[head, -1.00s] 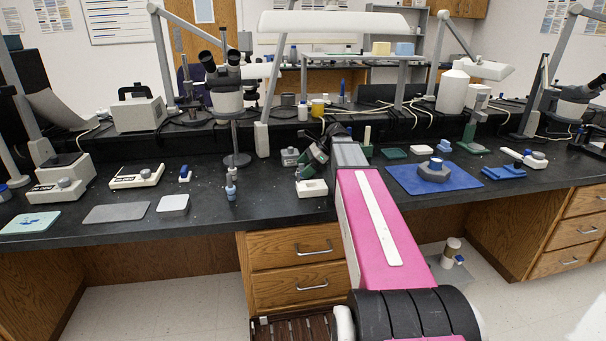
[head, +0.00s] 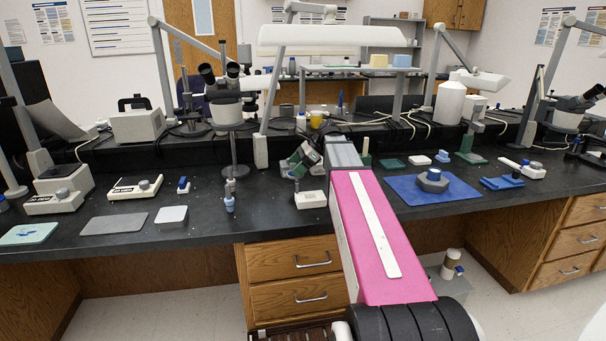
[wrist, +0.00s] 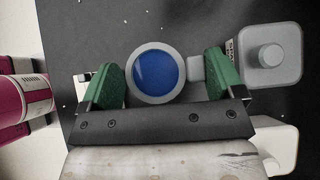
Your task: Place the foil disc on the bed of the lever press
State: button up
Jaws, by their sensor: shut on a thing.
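My gripper (wrist: 162,88) shows in the wrist view with green fingertips on either side of a round piece with a blue face and a pale silver rim (wrist: 136,94). This looks like the foil disc, with a small grey block at its right side between it and the right fingertip. In the head view my gripper (head: 303,160) is above the middle of the bench, partly covered by my arm, and the disc cannot be made out. A green-based upright device (head: 470,156) at the back right may be the lever press; I cannot be sure.
A grey block with a round knob (wrist: 270,58) stands close right of my gripper in the wrist view. A white box (head: 311,199) lies in front. A blue mat (head: 400,190) bears a grey weight-like object (head: 432,182).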

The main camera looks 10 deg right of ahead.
jog(key=s+a+r, duration=0.4)
jog(key=a, duration=0.2)
jog(key=s+d+r+m+t+h, duration=0.1)
jog(key=d+r+m+t+h, duration=0.5)
jog(key=m, duration=0.8)
jog(key=shift+s+d+r+m+t, duration=0.15)
jog(key=shift+d+r+m+t, duration=0.15)
jog(key=shift+d+r+t, duration=0.95)
